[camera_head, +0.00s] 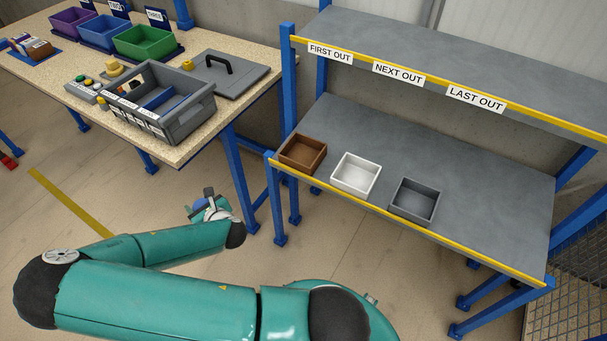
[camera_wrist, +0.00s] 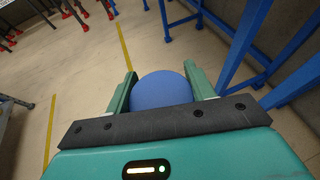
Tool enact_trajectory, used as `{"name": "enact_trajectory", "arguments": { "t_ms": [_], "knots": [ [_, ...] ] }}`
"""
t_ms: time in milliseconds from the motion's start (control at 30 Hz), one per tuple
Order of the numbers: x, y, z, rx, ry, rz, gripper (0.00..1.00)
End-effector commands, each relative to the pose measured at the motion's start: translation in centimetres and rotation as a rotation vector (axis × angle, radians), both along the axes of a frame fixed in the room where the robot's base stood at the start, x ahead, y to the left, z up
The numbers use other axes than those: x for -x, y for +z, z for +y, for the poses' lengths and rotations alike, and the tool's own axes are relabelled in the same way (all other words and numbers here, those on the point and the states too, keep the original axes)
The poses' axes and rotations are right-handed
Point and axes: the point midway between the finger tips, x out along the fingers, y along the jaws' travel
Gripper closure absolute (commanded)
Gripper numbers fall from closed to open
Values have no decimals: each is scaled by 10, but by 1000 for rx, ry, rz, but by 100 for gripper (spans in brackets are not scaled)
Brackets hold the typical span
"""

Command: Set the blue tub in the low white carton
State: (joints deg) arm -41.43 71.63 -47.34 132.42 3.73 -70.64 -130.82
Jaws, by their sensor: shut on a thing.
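The blue tub (camera_wrist: 165,90) is between the two fingers of my gripper (camera_wrist: 162,84) in the wrist view, and the gripper is shut on it. In the head view my gripper (camera_head: 205,203) is low in front of the workbench, left of the rack, with only a bit of blue showing at it. The low white carton (camera_head: 356,175) stands open and empty on the rack's lower shelf, between a brown carton and a grey one. My gripper is well to the left of the carton and apart from it.
A brown carton (camera_head: 303,152) and a grey carton (camera_head: 414,201) flank the white one. The rack's lower shelf (camera_head: 480,190) has a yellow front edge and free room behind the cartons. The workbench (camera_head: 190,145) carries a grey tote (camera_head: 190,118), a lid (camera_head: 230,78) and several coloured bins.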

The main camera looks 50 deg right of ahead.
Motion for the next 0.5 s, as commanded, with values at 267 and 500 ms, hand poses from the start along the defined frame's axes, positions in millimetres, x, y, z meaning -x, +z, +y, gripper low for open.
{"name": "enact_trajectory", "arguments": {
  "t_ms": [267,500],
  "knots": [
    [50,53,-154,19,-223,-6,75],
    [132,93,-263,23,-419,-3,75]
  ]
}}
